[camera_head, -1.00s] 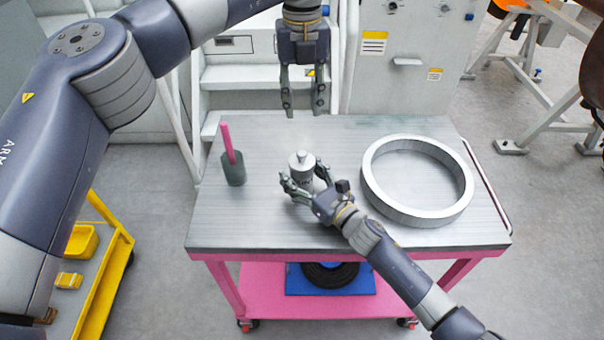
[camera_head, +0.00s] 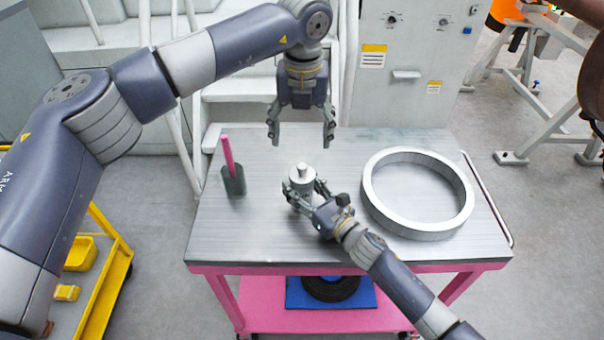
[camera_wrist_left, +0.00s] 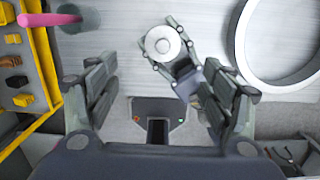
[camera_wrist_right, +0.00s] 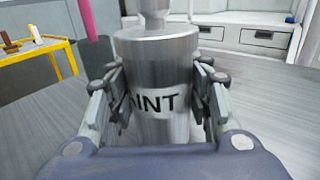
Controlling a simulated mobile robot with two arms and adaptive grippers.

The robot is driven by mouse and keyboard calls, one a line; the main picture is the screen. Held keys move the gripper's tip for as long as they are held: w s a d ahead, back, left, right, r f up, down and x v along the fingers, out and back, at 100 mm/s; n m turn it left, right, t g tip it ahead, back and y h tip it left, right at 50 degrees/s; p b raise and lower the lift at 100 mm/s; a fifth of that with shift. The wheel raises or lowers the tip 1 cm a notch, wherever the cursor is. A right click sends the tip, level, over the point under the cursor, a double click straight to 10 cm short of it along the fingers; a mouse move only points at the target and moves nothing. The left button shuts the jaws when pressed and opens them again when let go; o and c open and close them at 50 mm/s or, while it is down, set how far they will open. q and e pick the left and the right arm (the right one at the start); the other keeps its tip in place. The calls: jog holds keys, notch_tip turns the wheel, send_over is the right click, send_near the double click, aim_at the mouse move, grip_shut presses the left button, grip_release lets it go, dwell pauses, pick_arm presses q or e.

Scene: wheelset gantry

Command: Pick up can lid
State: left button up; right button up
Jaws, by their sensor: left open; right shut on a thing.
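The can lid (camera_head: 301,168) is a small round metal lid with a knob, sitting on top of a silver paint can (camera_wrist_right: 160,75). In the left wrist view the lid (camera_wrist_left: 163,42) shows from above as a pale disc with a round knob. My right gripper (camera_head: 308,195) is shut around the can's body, and the can stands upright on the table. The right wrist view shows its fingers on both sides of the can, beside the letters "INT". My left gripper (camera_head: 301,138) is open and empty, pointing down above and behind the can, with its fingers spread wide.
The grey table (camera_head: 250,230) has a pink frame. A large metal ring (camera_head: 375,205) lies to the right of the can. A dark green cup (camera_head: 234,184) with a pink stick (camera_head: 228,152) stands to the left. The table's front left is clear.

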aim_at(302, 165)
pick_arm(q)
jog(key=f+m+t, duration=0.1)
jog(key=f, duration=0.2)
jog(key=f+m+t+h, duration=0.1)
jog(key=f+t, duration=0.1)
jog(key=f, duration=0.1)
jog(key=shift+w+d+f, duration=0.15)
jog(key=shift+d+f, duration=0.05)
jog(key=shift+f, duration=0.05)
jog(key=shift+x, duration=2.75)
jog(key=shift+a+f, duration=0.1)
jog(key=shift+a, duration=0.15)
jog(key=shift+c, duration=0.4)
jog(key=c, duration=0.7)
